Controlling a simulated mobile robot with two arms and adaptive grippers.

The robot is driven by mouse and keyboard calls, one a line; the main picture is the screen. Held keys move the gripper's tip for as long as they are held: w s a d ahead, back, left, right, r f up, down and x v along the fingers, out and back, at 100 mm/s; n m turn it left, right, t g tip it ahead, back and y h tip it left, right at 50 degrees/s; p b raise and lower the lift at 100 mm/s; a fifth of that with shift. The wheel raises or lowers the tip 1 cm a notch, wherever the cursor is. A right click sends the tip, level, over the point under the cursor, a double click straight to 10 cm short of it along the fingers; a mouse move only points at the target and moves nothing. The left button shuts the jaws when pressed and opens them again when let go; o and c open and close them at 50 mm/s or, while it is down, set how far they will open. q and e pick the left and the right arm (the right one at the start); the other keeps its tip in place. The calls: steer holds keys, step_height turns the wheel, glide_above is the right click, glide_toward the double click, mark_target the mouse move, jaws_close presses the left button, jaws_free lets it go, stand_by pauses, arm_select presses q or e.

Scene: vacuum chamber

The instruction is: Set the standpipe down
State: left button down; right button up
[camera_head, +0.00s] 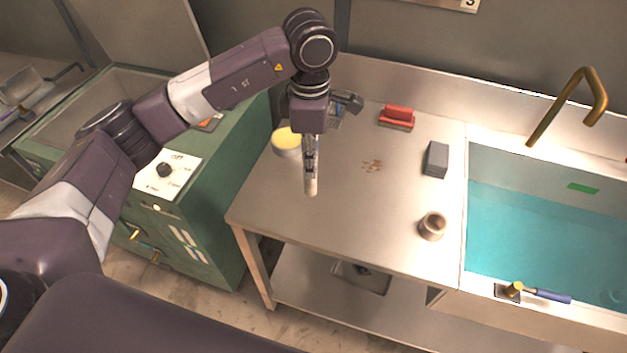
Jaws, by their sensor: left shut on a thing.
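My left gripper (310,160) points down over the left part of the steel worktop. It is shut on the standpipe (311,187), a short pale tube hanging upright below the fingers. The fingers hide its upper part. I cannot tell whether its lower end touches the worktop (340,215) or is just above it. My right gripper is not in view.
A yellow-topped tub (287,140) stands close behind-left of the gripper. A red block (397,116), grey stack (436,158), brown bits (372,166) and round brown pot (432,226) lie rightward. The water-filled sink (463,210) and brass tap (585,90) are at right. The front worktop is clear.

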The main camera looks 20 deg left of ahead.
mark_target(311, 189)
arm_select(q)
step_height(311, 189, down, 5)
steer(key=shift+r+p, duration=0.15)
steer(key=shift+p, duration=0.45)
steer(key=shift+f, duration=0.65)
step_height(311, 189, down, 4)
steer(key=shift+r+p, duration=0.15)
steer(key=shift+p, duration=0.6)
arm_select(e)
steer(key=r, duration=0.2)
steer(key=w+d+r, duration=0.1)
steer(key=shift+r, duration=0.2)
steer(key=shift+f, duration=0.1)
arm_select(q)
steer(key=c, duration=1.7)
jaws_free()
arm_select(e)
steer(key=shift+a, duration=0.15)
